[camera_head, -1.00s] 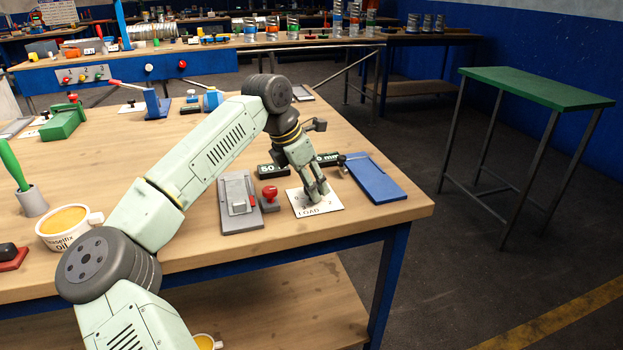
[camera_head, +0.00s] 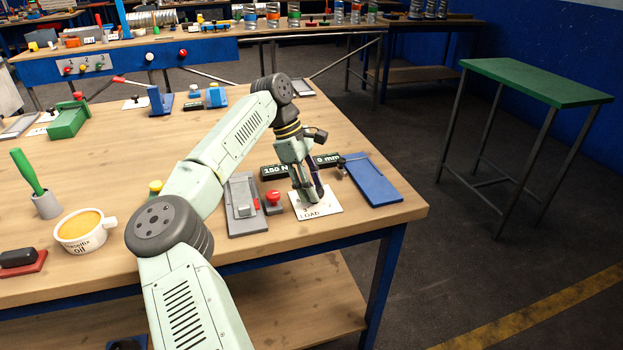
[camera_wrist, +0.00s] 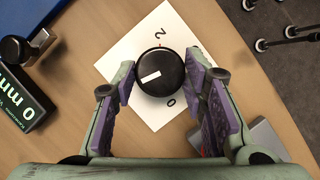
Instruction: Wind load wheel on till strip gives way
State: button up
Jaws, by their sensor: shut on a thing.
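The load wheel (camera_wrist: 160,72) is a round black knob with a white bar mark, on a white card (camera_wrist: 128,38) with numerals; the mark points left and slightly down in the wrist view. The card (camera_head: 328,204) reads LOAD in the head view. My gripper (camera_head: 308,196) points down over the card, its purple-padded fingers shut on the wheel from both sides; it also shows in the wrist view (camera_wrist: 163,80). A black display (camera_head: 277,171) reads 150 N; a second display (camera_head: 327,159) ends in 0 mm. I cannot make out the strip.
A grey plate with a block (camera_head: 245,215) and a red button (camera_head: 273,197) are left of the card. A blue plate (camera_head: 373,180) lies to its right, close to the table edge. An oil cup (camera_head: 82,232) stands at left. The floor at right is clear up to a green-topped table (camera_head: 535,82).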

jog(key=m, duration=0.2)
jog(key=m+g+y, duration=0.1)
jog(key=m, duration=0.1)
jog(key=shift+w+d+m+p, duration=0.15)
jog(key=shift+m+p, duration=0.15)
jog(key=shift+m+g+y, duration=0.5)
jog(key=shift+m+g, duration=0.1)
jog(key=shift+m, duration=0.9)
jog(key=o, duration=1.1)
jog(key=shift+o, duration=0.2)
notch_tip(320, 180, up, 10)
